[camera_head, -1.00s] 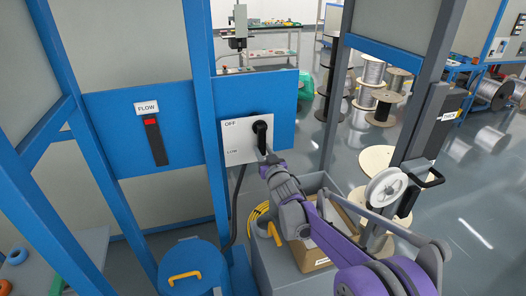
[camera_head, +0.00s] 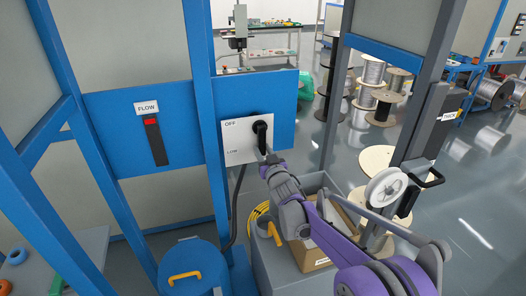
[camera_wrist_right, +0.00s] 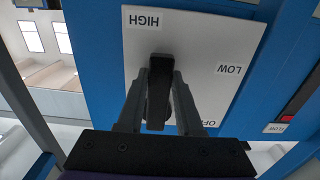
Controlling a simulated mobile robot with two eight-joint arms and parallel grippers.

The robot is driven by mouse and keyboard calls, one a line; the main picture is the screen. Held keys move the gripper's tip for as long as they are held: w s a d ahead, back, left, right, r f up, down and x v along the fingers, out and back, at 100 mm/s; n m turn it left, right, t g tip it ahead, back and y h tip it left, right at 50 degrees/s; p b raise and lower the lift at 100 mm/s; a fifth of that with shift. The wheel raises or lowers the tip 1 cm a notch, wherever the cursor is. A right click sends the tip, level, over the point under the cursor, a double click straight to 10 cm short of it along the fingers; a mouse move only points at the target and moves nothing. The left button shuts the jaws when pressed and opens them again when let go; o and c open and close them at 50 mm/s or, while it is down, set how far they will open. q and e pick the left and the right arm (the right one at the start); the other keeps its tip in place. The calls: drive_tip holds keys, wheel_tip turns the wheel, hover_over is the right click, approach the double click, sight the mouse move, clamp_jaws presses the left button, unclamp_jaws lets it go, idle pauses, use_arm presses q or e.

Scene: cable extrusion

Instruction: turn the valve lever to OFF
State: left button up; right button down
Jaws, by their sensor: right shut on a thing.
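The valve lever (camera_head: 262,136) is a black handle on a white plate (camera_head: 236,143) fixed to a blue panel. In the head view it points downward, with OFF at the plate's upper left and LOW at its lower left. My right gripper (camera_head: 265,156) reaches it from below and is shut on it. In the right wrist view the lever (camera_wrist_right: 158,92) stands between the two fingers of the gripper (camera_wrist_right: 160,78). That view shows HIGH and LOW on the plate (camera_wrist_right: 195,35), with OFF partly hidden by a finger. My left gripper is not in view.
A FLOW gauge (camera_head: 156,142) with a red top sits left of a blue upright (camera_head: 201,100). A grey bin (camera_head: 275,265) holding a yellow cable coil and cardboard box stands below. A blue drum (camera_head: 190,262) is at lower left. A white reel (camera_head: 388,188) is at right.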

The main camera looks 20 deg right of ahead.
drive_tip(key=shift+a, duration=0.1)
drive_tip(key=a+m, duration=0.2)
drive_tip(key=m, duration=0.1)
drive_tip(key=a+m, duration=0.1)
drive_tip(key=m, duration=0.1)
drive_tip(key=shift+s+r, duration=0.1)
drive_tip(key=shift+r, duration=0.2)
drive_tip(key=m, duration=0.1)
drive_tip(key=a+r+m, duration=0.1)
drive_tip(key=shift+a+m, duration=0.15)
drive_tip(key=shift+m, duration=0.25)
drive_tip(key=a+r+m+p, duration=0.1)
drive_tip(key=m, duration=0.1)
drive_tip(key=shift+a+r+m, duration=0.1)
drive_tip(key=shift+m, duration=0.2)
drive_tip(key=m, duration=0.1)
drive_tip(key=r+m+p, duration=0.1)
drive_tip(key=m, duration=0.1)
drive_tip(key=a+r+m+p, duration=0.1)
drive_tip(key=shift+r, duration=0.25)
drive_tip(key=shift+a+r+m+p, duration=0.1)
drive_tip(key=shift+r+m+p, duration=0.35)
drive_tip(key=shift+m, duration=0.45)
drive_tip(key=shift+a+r+m+p, duration=0.1)
drive_tip(key=shift+r+m+p, duration=0.35)
drive_tip(key=shift+m, duration=0.45)
